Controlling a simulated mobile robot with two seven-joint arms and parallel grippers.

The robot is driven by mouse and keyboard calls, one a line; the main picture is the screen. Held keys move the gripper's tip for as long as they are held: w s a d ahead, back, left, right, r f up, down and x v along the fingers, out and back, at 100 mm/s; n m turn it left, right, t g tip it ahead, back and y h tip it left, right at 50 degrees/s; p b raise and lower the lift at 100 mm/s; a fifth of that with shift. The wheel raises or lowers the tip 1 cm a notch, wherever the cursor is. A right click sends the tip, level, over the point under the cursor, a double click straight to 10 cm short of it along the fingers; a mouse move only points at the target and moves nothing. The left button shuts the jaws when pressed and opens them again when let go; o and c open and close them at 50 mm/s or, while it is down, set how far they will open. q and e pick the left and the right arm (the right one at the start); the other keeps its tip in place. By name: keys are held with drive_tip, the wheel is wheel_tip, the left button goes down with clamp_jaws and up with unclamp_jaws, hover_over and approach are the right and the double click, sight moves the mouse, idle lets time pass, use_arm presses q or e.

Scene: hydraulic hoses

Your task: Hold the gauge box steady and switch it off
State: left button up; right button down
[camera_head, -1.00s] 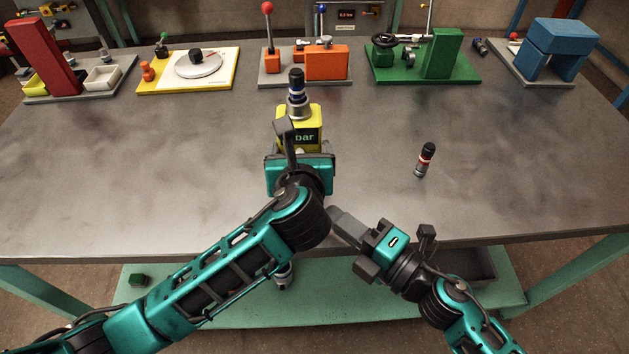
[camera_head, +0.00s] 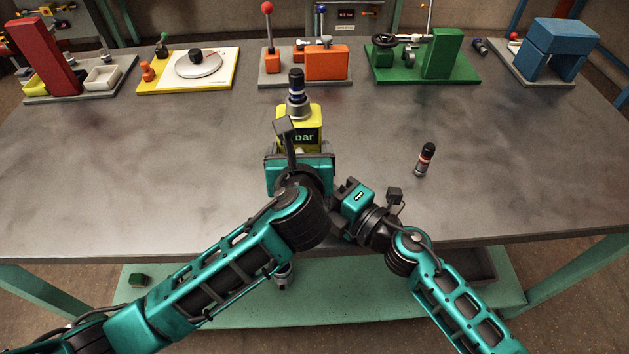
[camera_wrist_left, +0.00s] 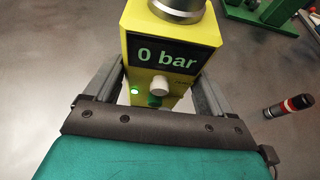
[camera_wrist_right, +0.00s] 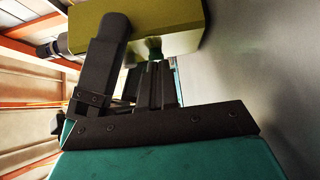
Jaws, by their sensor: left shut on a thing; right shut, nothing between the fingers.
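The yellow gauge box (camera_head: 287,115) stands on the table with a coupling on top. In the left wrist view the gauge box (camera_wrist_left: 133,45) reads "0 bar". Below the display are a pale knob (camera_wrist_left: 158,86) and a lit green lamp (camera_wrist_left: 134,91). My left gripper (camera_wrist_left: 155,92) is shut on the box, one finger on each side. My right gripper (camera_wrist_right: 155,70) is shut and empty. Its tips are close to a small knob (camera_wrist_right: 154,47) on the box; I cannot tell whether they touch. In the head view my left arm hides the right fingertips.
Along the back are stations with red, white, orange, green and blue parts; the green one (camera_head: 440,55) is behind the loose coupling. The table between is clear.

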use_arm(q)
drive_tip(key=shift+c, duration=0.2)
use_arm(e)
drive_tip(key=shift+w, duration=1)
use_arm(q)
drive_tip(key=shift+s+d, duration=0.1)
drive_tip(key=shift+d, duration=0.05)
drive_tip(key=shift+s, duration=0.1)
use_arm(e)
drive_tip(key=shift+d, duration=0.1)
use_arm(q)
drive_tip(key=shift+a+f, duration=0.1)
drive_tip(key=shift+a, duration=0.15)
use_arm(e)
drive_tip(key=v, duration=0.8)
drive_tip(key=shift+s, duration=0.2)
use_arm(q)
drive_tip(key=o, duration=1.3)
drive_tip(key=shift+w, duration=0.2)
drive_tip(key=shift+s, duration=0.15)
